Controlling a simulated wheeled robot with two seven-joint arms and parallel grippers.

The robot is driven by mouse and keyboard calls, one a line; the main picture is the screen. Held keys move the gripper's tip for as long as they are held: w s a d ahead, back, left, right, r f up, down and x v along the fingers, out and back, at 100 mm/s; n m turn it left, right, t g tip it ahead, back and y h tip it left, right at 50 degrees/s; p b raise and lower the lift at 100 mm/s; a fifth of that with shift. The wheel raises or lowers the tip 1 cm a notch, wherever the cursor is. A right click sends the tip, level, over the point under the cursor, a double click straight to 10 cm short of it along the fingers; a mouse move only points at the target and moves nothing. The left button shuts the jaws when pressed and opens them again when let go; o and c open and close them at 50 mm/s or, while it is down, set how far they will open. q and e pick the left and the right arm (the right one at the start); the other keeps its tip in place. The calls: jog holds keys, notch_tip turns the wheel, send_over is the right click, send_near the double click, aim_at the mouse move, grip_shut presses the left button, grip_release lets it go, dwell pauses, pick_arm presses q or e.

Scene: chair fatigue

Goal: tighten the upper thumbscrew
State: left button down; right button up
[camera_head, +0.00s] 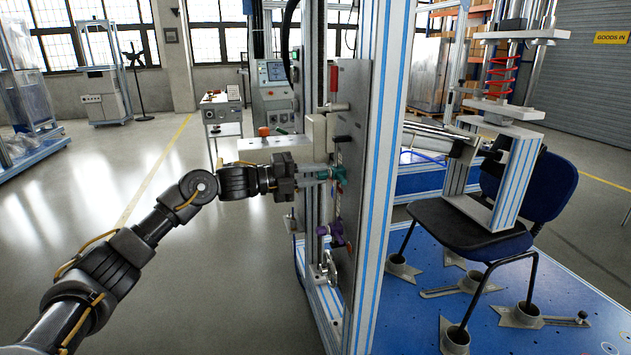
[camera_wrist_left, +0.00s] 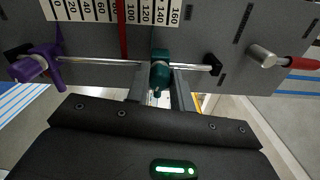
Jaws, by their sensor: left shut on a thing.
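The upper thumbscrew is the teal one (camera_head: 340,176) on the grey upright plate (camera_head: 349,110). It also shows in the left wrist view (camera_wrist_left: 160,72), on a thin metal rod. My left gripper (camera_head: 328,174) reaches it from the left, and its fingers (camera_wrist_left: 160,92) are shut on the teal thumbscrew, one on each side. A purple thumbscrew (camera_head: 336,233) sits lower on the same plate and shows at the left in the wrist view (camera_wrist_left: 38,64). The fingertips partly hide the teal thumbscrew's base. My right gripper is not in view.
A red-handled metal pin (camera_head: 333,78) is above on the plate. A numbered scale (camera_wrist_left: 115,10) lies beside the rod. A blue-striped frame post (camera_head: 385,150) stands just right. A dark chair (camera_head: 490,220) is clamped on the blue platform. Open floor (camera_head: 230,270) lies left.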

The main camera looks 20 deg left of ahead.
pick_arm(q)
jog(key=shift+m+b, duration=0.45)
jog(key=shift+m, duration=0.55)
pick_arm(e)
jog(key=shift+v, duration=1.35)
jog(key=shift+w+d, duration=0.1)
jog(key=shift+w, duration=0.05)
pick_arm(q)
jog(key=c, duration=1.2)
grip_release()
jog(key=shift+a, duration=0.1)
jog(key=v, duration=1)
jog(key=shift+s+a, duration=0.25)
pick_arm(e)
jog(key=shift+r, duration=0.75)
